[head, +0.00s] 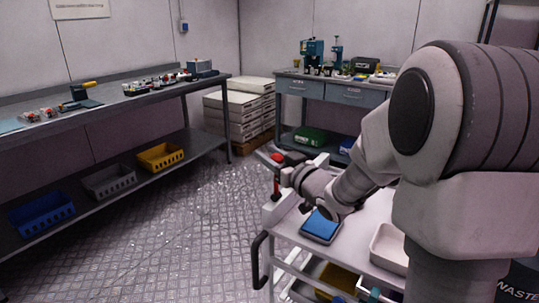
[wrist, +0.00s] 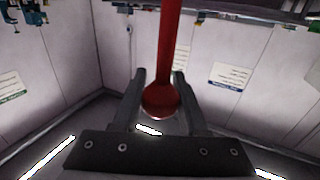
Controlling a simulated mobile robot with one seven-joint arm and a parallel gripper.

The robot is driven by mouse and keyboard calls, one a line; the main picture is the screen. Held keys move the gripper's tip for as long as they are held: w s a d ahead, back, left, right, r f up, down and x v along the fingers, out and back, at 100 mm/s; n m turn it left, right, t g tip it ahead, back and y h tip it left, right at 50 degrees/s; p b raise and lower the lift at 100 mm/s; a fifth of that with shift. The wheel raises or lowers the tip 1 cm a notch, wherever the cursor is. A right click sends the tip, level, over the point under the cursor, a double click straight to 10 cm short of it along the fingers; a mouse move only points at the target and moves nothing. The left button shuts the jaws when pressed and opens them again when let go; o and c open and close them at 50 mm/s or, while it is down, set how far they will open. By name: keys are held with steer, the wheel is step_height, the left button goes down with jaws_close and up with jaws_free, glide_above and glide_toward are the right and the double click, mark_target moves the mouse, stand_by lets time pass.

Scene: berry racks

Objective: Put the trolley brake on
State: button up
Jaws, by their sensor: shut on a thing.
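The trolley (head: 270,212) is pale, with a dark push handle (head: 256,262) at its left end. A red lever with a round knob (wrist: 160,100) stands at the trolley's far left corner; its red part (head: 277,157) also shows in the head view beside my gripper (head: 284,164). In the wrist view the lever's red shaft (wrist: 170,35) runs between the two fingers of my gripper (wrist: 159,76), with the knob on the palm side. The fingers are shut on the lever. The lever's base is hidden in the wrist view.
A blue pad (head: 321,226) and a white tray (head: 388,247) lie on the trolley top. A long workbench (head: 110,103) stands at the left, with crates below. Stacked white boxes (head: 240,112) and another bench (head: 333,91) stand behind. The floor (head: 165,235) left of the trolley is clear.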

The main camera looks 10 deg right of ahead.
jaws_close()
stand_by(1.0)
